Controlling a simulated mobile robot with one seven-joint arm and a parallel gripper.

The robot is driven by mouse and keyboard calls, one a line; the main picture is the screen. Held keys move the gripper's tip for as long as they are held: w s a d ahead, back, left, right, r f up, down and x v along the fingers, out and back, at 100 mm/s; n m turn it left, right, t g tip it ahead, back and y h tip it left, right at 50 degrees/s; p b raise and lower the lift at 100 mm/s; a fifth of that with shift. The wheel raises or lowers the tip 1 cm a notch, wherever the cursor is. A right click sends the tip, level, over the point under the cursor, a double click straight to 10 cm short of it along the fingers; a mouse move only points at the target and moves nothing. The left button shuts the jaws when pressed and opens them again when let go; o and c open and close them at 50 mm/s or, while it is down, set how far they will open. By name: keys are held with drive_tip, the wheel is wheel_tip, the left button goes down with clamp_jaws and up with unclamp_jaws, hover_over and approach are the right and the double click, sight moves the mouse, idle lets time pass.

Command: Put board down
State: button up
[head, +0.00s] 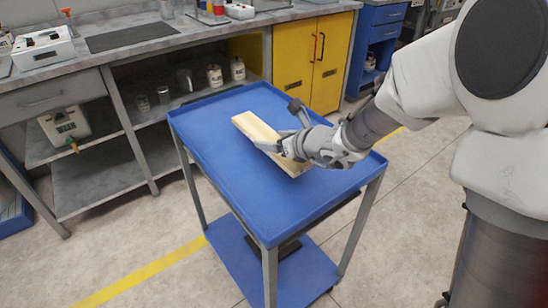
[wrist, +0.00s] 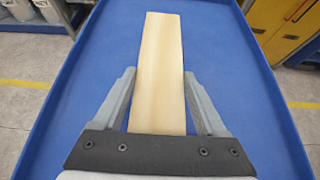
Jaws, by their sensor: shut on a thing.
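The board (head: 257,131) is a pale wooden plank over the blue top of the cart (head: 230,188). In the wrist view the board (wrist: 159,70) runs away from my gripper, its near end between the fingers. My gripper (wrist: 158,92) is shut on the board, one finger along each long side; my gripper (head: 290,146) also shows in the head view at the board's near right end. The board looks very close to the cart top, but I cannot tell whether it touches. The gripper hides part of the board's near end.
The cart top has a raised rim and is clear around the board. A lower blue shelf (head: 300,275) sits beneath. Behind stand a grey workbench (head: 140,60) with several containers and a yellow cabinet (head: 312,65). Open floor (head: 410,200) lies to the right.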

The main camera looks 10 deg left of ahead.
drive_tip(key=shift+f+b, duration=0.85)
drive_tip(key=shift+f, duration=1.1)
drive_tip(key=shift+f, duration=0.15)
drive_tip(key=o, duration=1.4)
